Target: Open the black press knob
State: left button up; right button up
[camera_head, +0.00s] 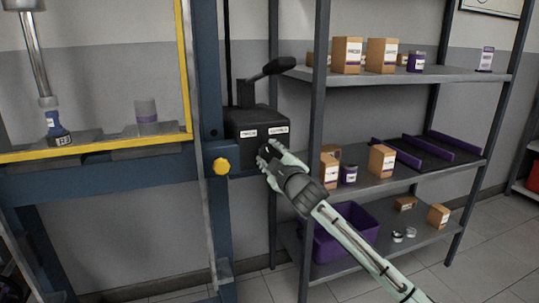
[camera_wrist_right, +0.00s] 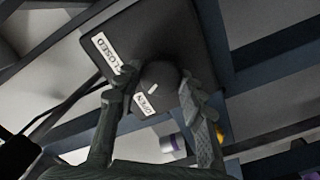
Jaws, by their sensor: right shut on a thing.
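The black press knob (camera_wrist_right: 161,76) is a dark round knob with a short white mark, on the face of a black box (camera_head: 255,121) mounted beside the blue press frame. My right gripper (camera_wrist_right: 158,88) has one finger on each side of the knob and is shut on it. A CLOSED label (camera_wrist_right: 106,53) and an OPEN label (camera_wrist_right: 145,104) show on the box. The white mark sits on the knob's side near the OPEN label. In the head view my right gripper (camera_head: 267,160) is at the box's lower front and mostly hides the knob. My left gripper is not in view.
A black lever (camera_head: 280,67) rises from the box top. A yellow knob (camera_head: 221,166) is on the blue press frame (camera_head: 207,100) to the left. A grey shelf rack (camera_head: 319,110) with small boxes and a purple bin (camera_head: 340,238) stands close on the right.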

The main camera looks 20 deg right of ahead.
jog(key=shift+n, duration=0.7)
jog(key=o, duration=1.2)
jog(key=shift+c, duration=0.2)
jog(key=s, duration=1.2)
jog(key=shift+d, duration=0.15)
